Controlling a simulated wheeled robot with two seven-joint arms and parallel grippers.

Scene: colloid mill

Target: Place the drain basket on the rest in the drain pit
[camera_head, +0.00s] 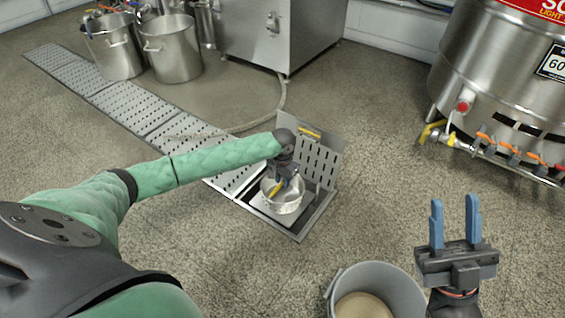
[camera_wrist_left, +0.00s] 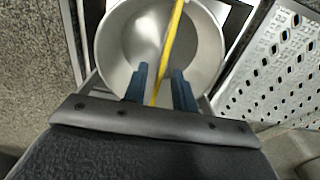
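The drain basket (camera_head: 287,205) is a round metal bowl with a yellow bar handle (camera_wrist_left: 174,30) across its top. In the head view it sits upright within the open drain pit (camera_head: 300,232), over a pale flat plate (camera_head: 262,212). Whether it touches the rest is hidden. In the left wrist view the basket (camera_wrist_left: 110,45) is just beyond my left gripper (camera_wrist_left: 160,72). Its blue fingers stand apart on either side of the yellow bar, with gaps showing. My right gripper (camera_head: 455,215) is open, empty and away from the pit.
A perforated cover (camera_head: 325,160) stands raised behind the pit. Drain grates (camera_head: 125,107) run to the back left. A grey bucket (camera_head: 395,285) stands at front, beside my right gripper. A steel tank (camera_head: 490,75) is at right. Floor between pit and tank is clear.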

